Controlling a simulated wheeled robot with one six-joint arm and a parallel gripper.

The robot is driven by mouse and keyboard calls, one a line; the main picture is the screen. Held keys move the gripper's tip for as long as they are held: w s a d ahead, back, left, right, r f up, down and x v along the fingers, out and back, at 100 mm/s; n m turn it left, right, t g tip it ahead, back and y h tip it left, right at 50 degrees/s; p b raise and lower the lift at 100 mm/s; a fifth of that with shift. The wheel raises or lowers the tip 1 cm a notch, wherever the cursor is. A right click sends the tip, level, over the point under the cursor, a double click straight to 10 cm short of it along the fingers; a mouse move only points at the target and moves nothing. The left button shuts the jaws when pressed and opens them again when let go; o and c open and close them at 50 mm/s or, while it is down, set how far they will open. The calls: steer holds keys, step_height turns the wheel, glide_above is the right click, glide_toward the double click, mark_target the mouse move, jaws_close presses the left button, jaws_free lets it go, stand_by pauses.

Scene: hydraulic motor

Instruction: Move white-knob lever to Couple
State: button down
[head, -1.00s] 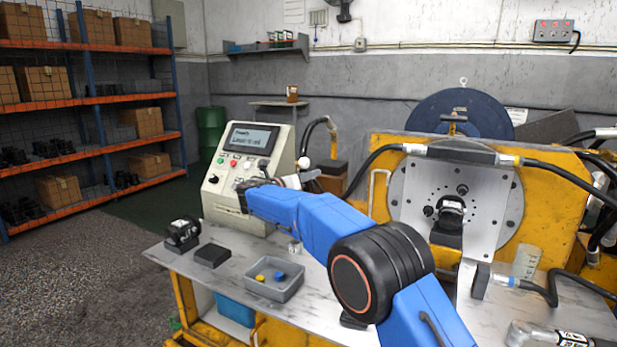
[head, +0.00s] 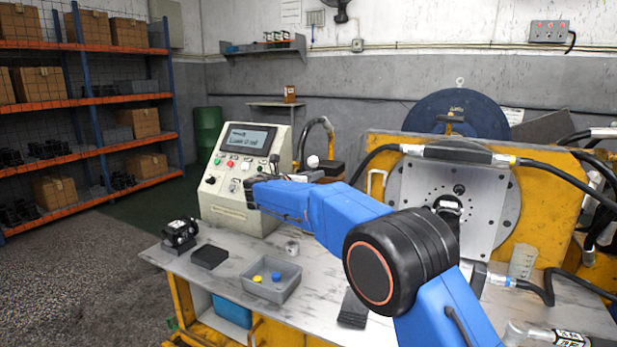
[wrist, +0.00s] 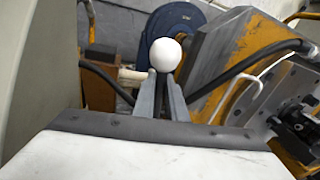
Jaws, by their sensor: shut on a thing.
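The white-knob lever's round white knob (head: 312,161) shows just right of the control console (head: 240,172) in the head view. The knob also shows large in the wrist view (wrist: 165,54), at the tips of my gripper (wrist: 161,80). My gripper's two grey fingers are closed together just below the knob, shut on the lever there. The lever's shaft is mostly hidden by the fingers. In the head view my blue arm reaches across the bench and hides most of the gripper. I cannot read a Couple mark in either view. The console's screen text is blurred.
The bench (head: 215,285) holds a grey tray (head: 270,281) with yellow and blue pieces, a black block (head: 210,256) and a small black motor (head: 181,233). The yellow machine (head: 390,150) with hoses stands right of the lever. Floor at left is clear.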

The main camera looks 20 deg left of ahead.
steer(key=d+f+m+g+y, duration=0.1)
steer(key=d+m, duration=0.4)
steer(key=d, duration=0.1)
steer(key=shift+s+d, duration=0.3)
steer(key=shift+d, duration=0.1)
steer(key=shift+f, duration=0.1)
steer(key=c, duration=1.8)
jaws_free()
steer(key=shift+d, duration=0.1)
steer(key=shift+s, duration=0.1)
steer(key=v, duration=1.7)
steer(key=shift+s, duration=0.1)
